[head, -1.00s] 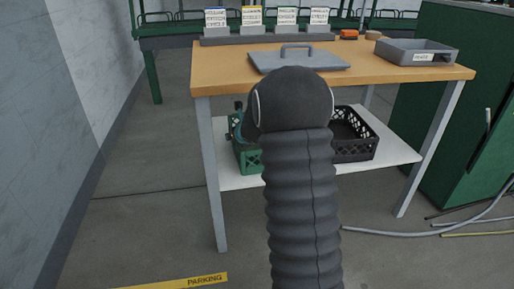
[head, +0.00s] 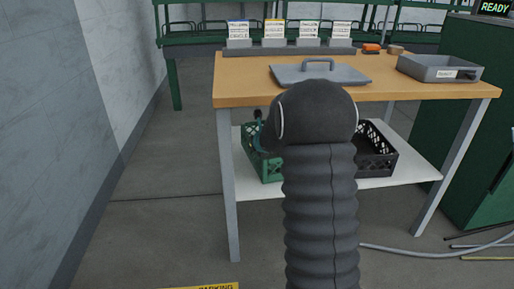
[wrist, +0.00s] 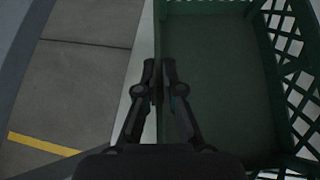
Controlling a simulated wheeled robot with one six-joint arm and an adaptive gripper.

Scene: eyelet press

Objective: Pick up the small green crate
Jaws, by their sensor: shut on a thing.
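The small green crate (head: 262,163) stands on the white lower shelf of the workbench in the head view, partly hidden behind my dark arm. In the wrist view the crate (wrist: 222,70) fills the right half, with a flat green floor and lattice walls; it looks empty. My gripper (wrist: 160,80) is shut on the crate's left wall, with one finger outside and one inside. In the head view my gripper is mostly hidden by my arm. I cannot tell whether the crate is lifted off the shelf.
A black crate (head: 378,152) stands to the right on the same white shelf (head: 400,178). The wooden bench top (head: 400,92) is above, with a grey lid (head: 320,75) and a grey tray (head: 440,70). Bench legs flank the shelf. Open floor lies to the left.

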